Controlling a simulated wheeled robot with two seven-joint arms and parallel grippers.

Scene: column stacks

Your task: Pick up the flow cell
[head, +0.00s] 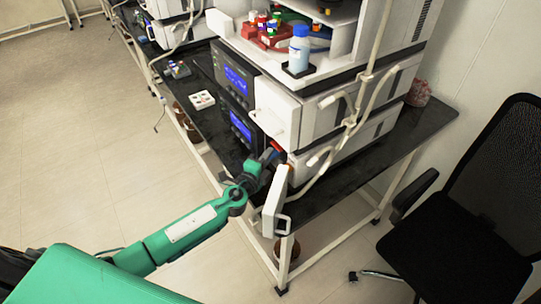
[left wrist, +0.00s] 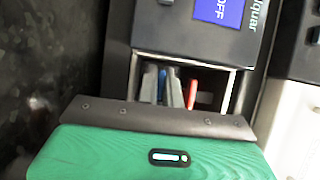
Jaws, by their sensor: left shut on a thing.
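My left gripper (head: 269,155) is at the open front of the lower instrument of the stack. In the left wrist view, its two grey fingers (left wrist: 163,85) reach into a pale-edged rectangular opening below a blue display. They are shut on a small, partly hidden piece with a blue part (left wrist: 162,78), which I take to be the flow cell. A red part (left wrist: 192,91) shows just right of the fingers. The red part also shows beside the gripper in the head view (head: 277,146). My right gripper is not in view.
A white instrument door (head: 277,200) with a handle stands open right of my gripper. The stack (head: 300,105) rises behind, with tubes down its side and a blue-capped bottle (head: 299,48) on top. A black chair (head: 470,215) stands right. Floor on the left is clear.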

